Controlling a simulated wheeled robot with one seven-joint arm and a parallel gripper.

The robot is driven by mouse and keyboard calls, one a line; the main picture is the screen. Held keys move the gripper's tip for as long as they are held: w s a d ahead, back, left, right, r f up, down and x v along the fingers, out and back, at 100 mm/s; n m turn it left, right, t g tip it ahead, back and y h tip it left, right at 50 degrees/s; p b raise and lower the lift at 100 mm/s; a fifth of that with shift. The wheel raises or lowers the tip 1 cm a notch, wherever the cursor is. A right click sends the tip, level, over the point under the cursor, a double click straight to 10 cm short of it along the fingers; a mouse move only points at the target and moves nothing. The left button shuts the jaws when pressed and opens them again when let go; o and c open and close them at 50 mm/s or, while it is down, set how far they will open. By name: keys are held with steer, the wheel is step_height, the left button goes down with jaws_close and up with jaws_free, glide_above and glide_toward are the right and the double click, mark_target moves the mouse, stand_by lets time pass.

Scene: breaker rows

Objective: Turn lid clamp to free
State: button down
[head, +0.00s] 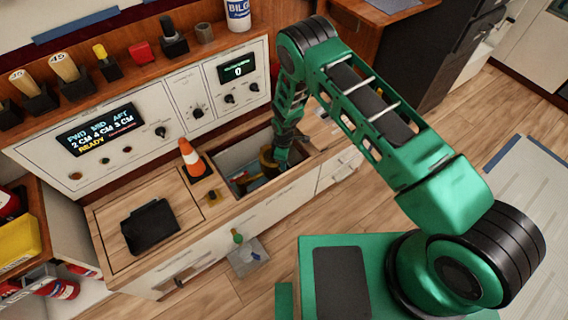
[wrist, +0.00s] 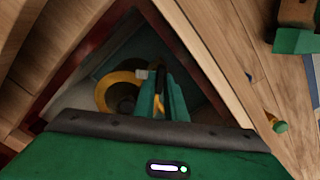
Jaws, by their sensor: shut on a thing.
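My gripper (head: 281,160) reaches down into an open well (head: 226,161) in the wooden counter. In the wrist view its green fingers (wrist: 161,104) are closed together on a slim dark and yellow piece (wrist: 160,78). A round yellow ring-shaped part (wrist: 114,92) lies beside the fingers, inside the well. In the head view the fingertips are mostly hidden by the arm and the well's walls. I cannot tell for sure which part is the lid clamp.
An orange cone (head: 192,158) stands at the well's left edge. A black pad (head: 150,226) lies on the counter's left. A green-knobbed lever (head: 237,236) sticks out at the front. The panel's display (head: 100,130) reads READY. Wooden walls closely surround the gripper.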

steer(key=m, duration=0.3)
steer(key=shift+w+m, duration=0.15)
steer(key=shift+m, duration=0.25)
steer(key=shift+w+r+m, duration=0.1)
steer(key=shift+m, duration=2.2)
steer(key=c, duration=1.8)
jaws_free()
step_height(320, 180, up, 11)
steer(key=shift+f, duration=0.2)
